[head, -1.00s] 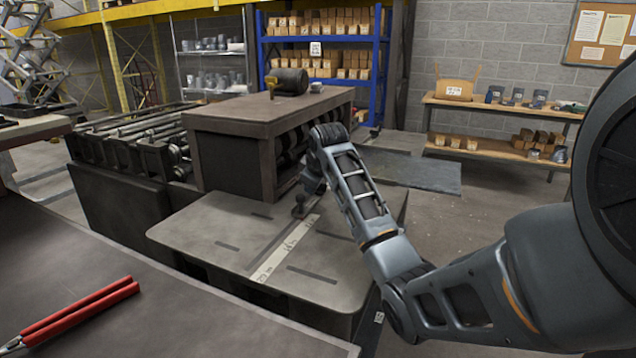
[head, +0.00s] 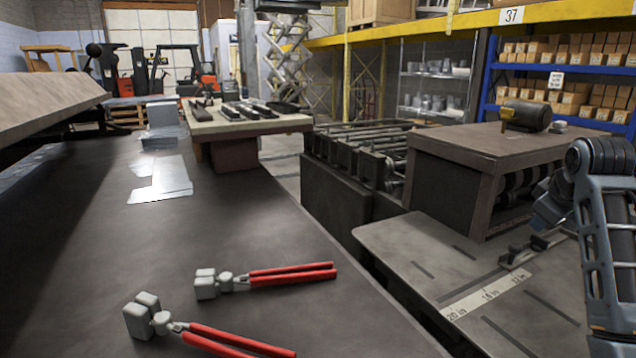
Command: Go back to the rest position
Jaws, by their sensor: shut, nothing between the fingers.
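My gripper (head: 541,226) is at the right of the head view, at the lower end of my grey arm. It points down over the grey machine table (head: 400,245), close to a small dark stop (head: 516,252) at the far end of the marked ruler strip (head: 487,294). It is shut with nothing in it. The fingertips are small and dark here, and I cannot tell whether they touch the stop. My forearm rises at the right edge of the view.
Two red-handled tools (head: 290,275) (head: 215,336) lie on the dark workbench (head: 90,270) at the front left. Sheet metal pieces (head: 165,178) lie farther back on it. A brown box-like housing (head: 450,145) with rollers stands behind the machine table. Shelves (head: 560,85) stand behind.

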